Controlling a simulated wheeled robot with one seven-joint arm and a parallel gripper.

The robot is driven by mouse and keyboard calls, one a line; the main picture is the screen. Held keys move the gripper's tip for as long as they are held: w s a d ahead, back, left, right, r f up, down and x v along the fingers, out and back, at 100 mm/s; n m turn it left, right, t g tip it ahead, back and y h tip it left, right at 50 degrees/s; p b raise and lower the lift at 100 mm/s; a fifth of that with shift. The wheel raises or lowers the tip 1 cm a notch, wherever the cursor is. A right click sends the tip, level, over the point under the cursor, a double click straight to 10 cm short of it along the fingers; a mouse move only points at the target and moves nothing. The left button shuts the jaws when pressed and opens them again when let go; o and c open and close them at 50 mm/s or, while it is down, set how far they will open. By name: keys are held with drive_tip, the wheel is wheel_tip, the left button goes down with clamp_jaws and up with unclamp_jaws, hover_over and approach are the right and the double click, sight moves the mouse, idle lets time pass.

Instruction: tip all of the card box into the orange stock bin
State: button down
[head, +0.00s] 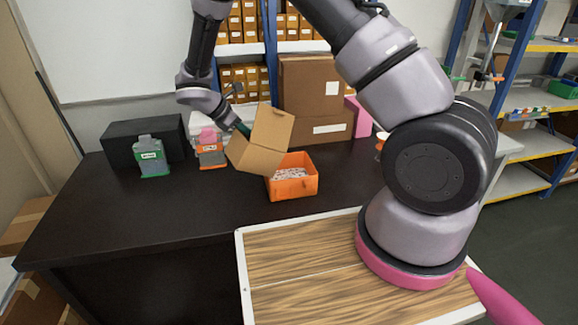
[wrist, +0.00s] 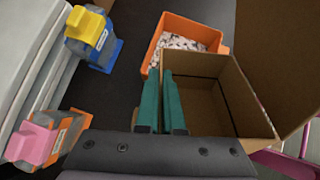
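The card box (head: 262,142) is brown, open and steeply tilted, held off the table at the left rim of the orange stock bin (head: 305,188). In the wrist view the card box (wrist: 205,100) shows its open inside, and I see no contents in the visible part. The orange stock bin (wrist: 225,48) lies just beyond it and holds many small whitish pieces. My gripper (head: 241,128) comes from the upper left. In the wrist view its teal fingers (wrist: 162,92) are close together at the box's near wall, pinching it. The box's lowest corner is partly hidden.
A green-based dispenser (head: 150,158) and a pink-topped orange one (head: 209,148) stand left on the dark table (head: 110,212). A black box (head: 125,138) is behind them. Large brown cartons (head: 312,90) stand behind the bin. The table's front left is clear.

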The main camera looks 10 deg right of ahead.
sight(234, 144)
drive_tip(key=shift+s+a+f+h, duration=0.2)
drive_tip(key=shift+a+h, duration=0.1)
drive_tip(key=shift+a, duration=0.2)
drive_tip(key=shift+s+a+r+h, duration=0.15)
drive_tip(key=shift+a+r+h, duration=0.15)
drive_tip(key=shift+a+h, duration=0.45)
drive_tip(key=shift+s+a+f+t+h, duration=0.25)
drive_tip(key=shift+a+f+t+h, duration=0.25)
drive_tip(key=shift+a+h, duration=0.45)
drive_tip(key=shift+s+a+f+t+h, duration=0.25)
drive_tip(key=shift+a+f+h, duration=0.4)
drive_tip(key=shift+h, duration=0.45)
drive_tip(key=shift+r, duration=0.1)
drive_tip(key=shift+a+r, duration=0.1)
drive_tip(key=shift+r, duration=2.95)
